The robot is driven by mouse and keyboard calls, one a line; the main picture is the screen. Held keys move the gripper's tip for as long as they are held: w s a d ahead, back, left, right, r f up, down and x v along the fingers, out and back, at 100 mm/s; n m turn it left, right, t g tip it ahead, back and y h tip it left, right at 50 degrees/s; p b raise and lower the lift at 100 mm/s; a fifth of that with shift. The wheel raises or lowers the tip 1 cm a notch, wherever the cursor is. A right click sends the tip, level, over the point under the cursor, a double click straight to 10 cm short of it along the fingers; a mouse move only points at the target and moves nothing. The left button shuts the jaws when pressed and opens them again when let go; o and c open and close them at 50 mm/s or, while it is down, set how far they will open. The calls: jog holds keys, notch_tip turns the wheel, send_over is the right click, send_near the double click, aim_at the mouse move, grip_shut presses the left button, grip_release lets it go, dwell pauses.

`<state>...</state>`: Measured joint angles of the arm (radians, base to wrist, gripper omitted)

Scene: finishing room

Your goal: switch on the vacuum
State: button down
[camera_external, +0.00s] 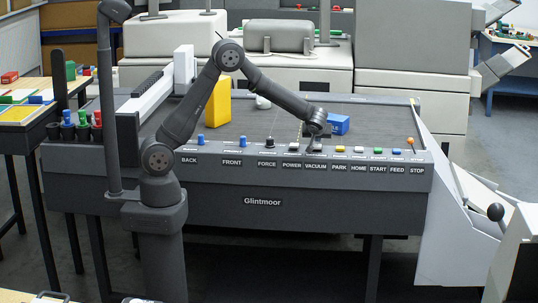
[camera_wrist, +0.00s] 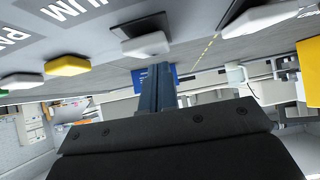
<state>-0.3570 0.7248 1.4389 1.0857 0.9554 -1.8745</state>
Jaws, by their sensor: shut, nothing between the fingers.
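The vacuum switch is a white rocker (camera_wrist: 145,45) on a dark base, beside the label ending in "UM" in the wrist view. In the external view my gripper largely covers it, above the VACUUM label (camera_external: 316,165). My gripper (camera_external: 314,147) is shut and empty, pointing down at the panel by this switch. In the wrist view its closed fingers (camera_wrist: 157,70) end just beside the white rocker. I cannot tell whether they touch it. Which way the rocker is tipped is unclear.
The white POWER switch (camera_external: 293,150) is close on the left, the yellow PARK button (camera_external: 340,150) close on the right. HOME, START, FEED and STOP follow further right. A blue block (camera_external: 339,124) and a yellow block (camera_external: 217,100) are on the dark table (camera_external: 375,115).

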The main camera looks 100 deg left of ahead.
jog(key=r, duration=0.4)
jog(key=shift+a+r, duration=0.25)
jog(key=shift+r, duration=0.1)
jog(key=a+r+v, duration=0.1)
jog(key=v, duration=0.8)
jog(key=shift+r, duration=0.3)
jog(key=shift+a+f, duration=0.1)
jog(key=shift+a, duration=0.05)
send_over(317, 146)
jog(key=a, duration=0.3)
jog(key=f, duration=0.6)
jog(key=shift+d+f, duration=0.2)
jog(key=shift+f, duration=0.15)
jog(key=d, duration=0.3)
jog(key=shift+f+y, duration=0.4)
jog(key=v, duration=0.6)
jog(key=shift+r, duration=0.2)
jog(key=shift+a+f, duration=0.1)
jog(key=shift+a, duration=0.05)
